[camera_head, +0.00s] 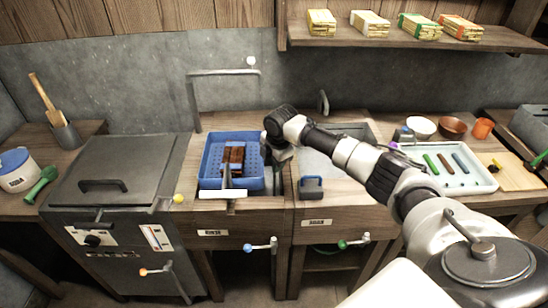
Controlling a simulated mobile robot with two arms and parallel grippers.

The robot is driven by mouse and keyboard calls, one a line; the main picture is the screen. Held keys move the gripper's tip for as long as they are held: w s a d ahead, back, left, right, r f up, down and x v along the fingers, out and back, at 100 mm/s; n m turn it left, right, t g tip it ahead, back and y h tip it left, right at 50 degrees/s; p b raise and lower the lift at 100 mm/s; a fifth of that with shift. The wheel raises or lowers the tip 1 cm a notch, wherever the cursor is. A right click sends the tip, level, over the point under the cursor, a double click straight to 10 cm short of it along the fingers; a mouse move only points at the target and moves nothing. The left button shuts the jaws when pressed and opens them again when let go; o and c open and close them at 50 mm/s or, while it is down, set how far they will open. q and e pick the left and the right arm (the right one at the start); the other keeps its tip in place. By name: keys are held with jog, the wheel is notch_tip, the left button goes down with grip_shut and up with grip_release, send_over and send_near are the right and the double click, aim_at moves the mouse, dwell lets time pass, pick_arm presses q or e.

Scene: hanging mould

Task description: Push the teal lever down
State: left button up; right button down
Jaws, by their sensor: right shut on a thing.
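The teal lever (354,241) is a metal bar on the front of the right-hand counter, below its label plate, with a green-teal knob at its left end. It sticks out sideways, close to level. My right gripper (276,160) is up and to the left of the lever, well apart from it. It points down at the right edge of the blue perforated basket (212,178) and is shut, apparently on the basket's rim; its fingertips are partly hidden. My left gripper is not in view.
A lever with a blue knob (262,246) is left of the teal one, and one with an orange knob (165,268) is further left. Brown blocks (235,155) lie in the basket. A sink (330,150) lies behind my right arm. The space before the teal lever looks clear.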

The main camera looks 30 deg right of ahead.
notch_tip(320, 180, down, 2)
jog(key=shift+s+f, duration=0.1)
jog(key=shift+s, duration=0.05)
jog(key=c, duration=0.8)
grip_release()
jog(key=shift+o, duration=0.2)
notch_tip(320, 180, up, 11)
jog(key=s+b, duration=0.1)
jog(key=s, duration=0.1)
jog(key=shift+f, duration=0.2)
